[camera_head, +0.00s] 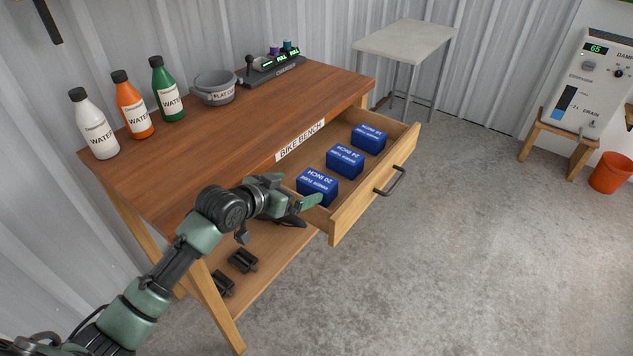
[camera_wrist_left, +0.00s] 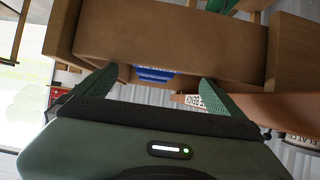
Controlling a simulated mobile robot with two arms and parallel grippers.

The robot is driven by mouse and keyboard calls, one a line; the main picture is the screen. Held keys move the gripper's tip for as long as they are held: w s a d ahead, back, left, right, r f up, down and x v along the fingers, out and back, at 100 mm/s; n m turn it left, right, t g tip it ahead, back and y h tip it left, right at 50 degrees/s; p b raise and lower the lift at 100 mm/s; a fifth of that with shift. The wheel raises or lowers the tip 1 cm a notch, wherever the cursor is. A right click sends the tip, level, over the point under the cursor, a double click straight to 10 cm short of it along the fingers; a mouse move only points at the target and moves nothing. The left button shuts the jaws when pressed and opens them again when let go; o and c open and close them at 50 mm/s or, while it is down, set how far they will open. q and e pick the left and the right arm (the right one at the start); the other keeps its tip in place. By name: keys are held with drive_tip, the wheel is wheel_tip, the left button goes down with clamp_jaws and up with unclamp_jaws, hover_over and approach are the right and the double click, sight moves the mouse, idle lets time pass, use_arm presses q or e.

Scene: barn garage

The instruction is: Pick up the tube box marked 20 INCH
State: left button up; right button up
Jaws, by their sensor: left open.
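The blue tube box marked 20 INCH (camera_head: 318,187) stands in the open drawer (camera_head: 346,222) of the bike bench, the nearest in a row of blue boxes. My left gripper (camera_head: 297,205) is open at the near end of the drawer, close beside this box. In the left wrist view, the open fingers (camera_wrist_left: 156,88) face the brown drawer wall (camera_wrist_left: 170,38), and a strip of a blue box (camera_wrist_left: 154,74) shows between them. I cannot tell whether the fingers touch the drawer. My right gripper is not in view.
Two more blue boxes, the middle one (camera_head: 345,160) and the far one (camera_head: 368,138), stand in the drawer. The drawer has a dark handle (camera_head: 389,181). Bottles (camera_head: 133,105), a grey bowl (camera_head: 214,88) and a charger (camera_head: 273,68) stand on the bench top.

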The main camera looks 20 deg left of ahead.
sight(314, 182)
use_arm(q)
drive_tip(key=x, duration=0.2)
drive_tip(key=shift+w+d+f, duration=0.1)
drive_tip(key=shift+w+d, duration=0.1)
drive_tip(key=shift+w, duration=0.1)
drive_tip(key=shift+w+d+f, duration=0.1)
drive_tip(key=shift+w+f, duration=0.25)
drive_tip(key=shift+w, duration=0.15)
drive_tip(key=x, duration=0.4)
drive_tip(key=shift+w+d, duration=0.2)
drive_tip(key=shift+d, duration=0.05)
drive_tip(key=shift+w, duration=0.2)
drive_tip(key=shift+c, duration=0.7)
drive_tip(key=c, duration=1.1)
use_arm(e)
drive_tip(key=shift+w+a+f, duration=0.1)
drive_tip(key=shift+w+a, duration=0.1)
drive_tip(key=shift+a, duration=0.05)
